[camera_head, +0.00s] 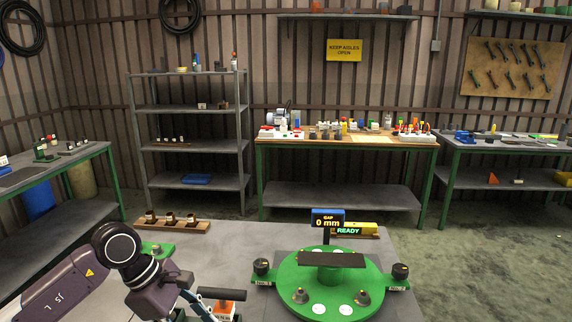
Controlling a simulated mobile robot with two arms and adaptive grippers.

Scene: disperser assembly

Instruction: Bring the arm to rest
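My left arm comes in from the lower left, and its gripper (195,303) hangs low at the bottom edge of the view. The fingers are partly cut off, so I cannot tell whether they are open or shut. Beside it is an orange and white block (222,309) under a black bar-shaped handle (221,293). I cannot tell whether the gripper touches it. To the right stands a round green fixture (280,289) with a dark flat bar (330,259) across it. Its display (328,218) reads GAP 0 mm, and a READY sign glows below. My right gripper is not in view.
The grey table (232,245) holds a wooden rack (190,229) of small dark cups, a green block (158,248) behind the arm and a yellow cylinder (362,228). Dark black-topped knobs stand at the fixture's sides. Shelves and benches line the back wall.

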